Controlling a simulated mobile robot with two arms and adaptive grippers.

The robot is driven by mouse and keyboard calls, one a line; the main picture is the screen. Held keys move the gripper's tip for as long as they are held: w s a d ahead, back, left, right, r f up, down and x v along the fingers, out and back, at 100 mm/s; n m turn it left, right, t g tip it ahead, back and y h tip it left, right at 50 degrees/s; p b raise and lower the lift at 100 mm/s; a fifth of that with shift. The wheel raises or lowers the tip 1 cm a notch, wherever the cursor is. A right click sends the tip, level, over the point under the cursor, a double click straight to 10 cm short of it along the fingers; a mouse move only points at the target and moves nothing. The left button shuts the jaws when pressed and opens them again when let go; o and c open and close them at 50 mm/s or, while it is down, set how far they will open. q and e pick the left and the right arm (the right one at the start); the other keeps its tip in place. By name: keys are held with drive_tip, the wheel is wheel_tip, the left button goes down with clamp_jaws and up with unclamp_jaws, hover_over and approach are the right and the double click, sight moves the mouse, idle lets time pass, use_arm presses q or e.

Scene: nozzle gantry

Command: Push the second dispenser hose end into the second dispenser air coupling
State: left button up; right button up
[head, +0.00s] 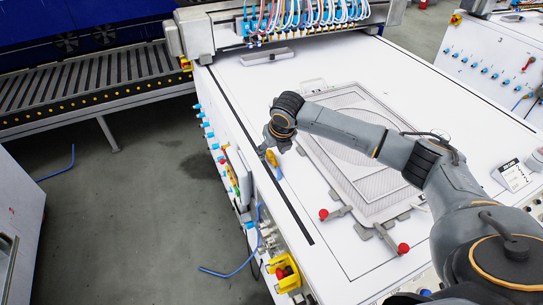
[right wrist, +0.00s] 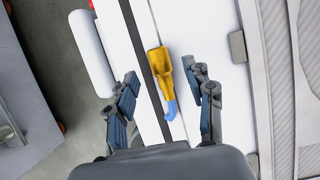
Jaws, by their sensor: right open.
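My right gripper (head: 274,146) is over the left edge of the white table. In the right wrist view its two fingers (right wrist: 164,88) are apart with nothing gripped. A small yellow piece with a blue end (right wrist: 159,68) lies between and beyond the fingers, beside the black strip; it also shows in the head view (head: 271,158). I cannot tell whether it touches the fingers. A blue hose (head: 258,225) hangs down the table's left side, its lower end near the floor. Small blue fittings (head: 208,133) line that side; I cannot tell which is the second dispenser coupling. My left gripper is out of view.
A framed mesh screen (head: 362,208) with red-knobbed clamps (head: 402,248) lies on the table right of the gripper. A gantry with many coloured hoses (head: 306,14) stands at the back. A roller conveyor (head: 90,82) is left. Grey floor (head: 130,200) lies open beside the table.

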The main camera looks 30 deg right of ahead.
drive_tip(key=shift+x, duration=0.85)
drive_tip(key=shift+r, duration=0.1)
clamp_jaws()
